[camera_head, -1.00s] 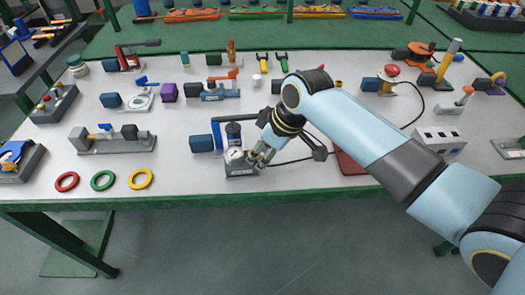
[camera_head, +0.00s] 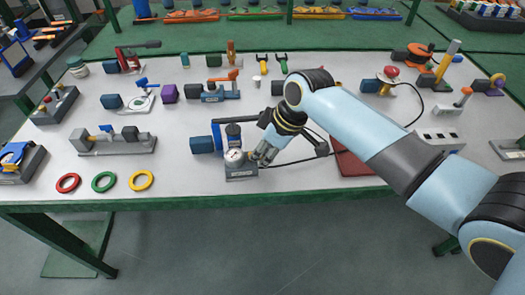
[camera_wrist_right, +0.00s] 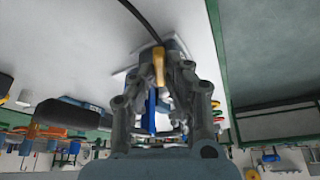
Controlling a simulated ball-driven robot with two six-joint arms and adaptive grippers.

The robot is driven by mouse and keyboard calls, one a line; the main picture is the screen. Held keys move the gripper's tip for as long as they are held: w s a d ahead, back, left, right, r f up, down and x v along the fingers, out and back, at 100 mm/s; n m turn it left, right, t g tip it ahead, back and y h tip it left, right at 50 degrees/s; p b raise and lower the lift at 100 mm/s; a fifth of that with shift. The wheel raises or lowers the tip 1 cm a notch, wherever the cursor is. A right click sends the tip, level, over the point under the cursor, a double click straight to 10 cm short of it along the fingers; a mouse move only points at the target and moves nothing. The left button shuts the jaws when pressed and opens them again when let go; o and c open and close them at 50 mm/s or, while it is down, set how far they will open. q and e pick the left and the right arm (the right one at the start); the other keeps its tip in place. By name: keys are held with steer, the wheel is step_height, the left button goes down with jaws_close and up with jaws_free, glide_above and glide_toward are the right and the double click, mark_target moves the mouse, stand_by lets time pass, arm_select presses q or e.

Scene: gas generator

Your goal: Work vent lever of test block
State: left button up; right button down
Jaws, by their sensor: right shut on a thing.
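The test block (camera_head: 241,173) is a dark grey block with a round white-faced gauge (camera_head: 234,156) on top, near the front edge of the table. Blue parts and a black cap stand behind it. My right gripper (camera_head: 256,158) is at the right side of the block, close beside the gauge. In the right wrist view my right gripper (camera_wrist_right: 160,75) is shut on a small yellow lever (camera_wrist_right: 158,66), which shows between its fingertips. The fingers hide the lever's base. In the head view the gripper hides the lever. My left gripper is not in view.
A black hose (camera_head: 291,162) runs right from the block, behind my right arm. A red plate (camera_head: 352,166) lies under the arm. Red, green and yellow rings (camera_head: 140,180) lie to the left. Several other fixtures stand farther back; the table front between rings and block is clear.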

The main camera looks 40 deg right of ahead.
steer(key=shift+w+d+n+y, duration=0.25)
steer(key=shift+n+y, duration=0.15)
steer(key=shift+n, duration=0.7)
steer(key=shift+w+d+n+g+y, duration=0.2)
steer(key=shift+n+g, duration=0.15)
steer(key=shift+n, duration=0.55)
steer(key=shift+w+d+n+g+y, duration=0.1)
steer(key=shift+w+n+g+y, duration=0.2)
steer(key=shift+n, duration=0.6)
steer(key=shift+s, duration=0.1)
steer(key=c, duration=1.4)
jaws_free()
steer(key=shift+o, duration=0.2)
steer(key=v, duration=1.2)
steer(key=shift+a, duration=0.15)
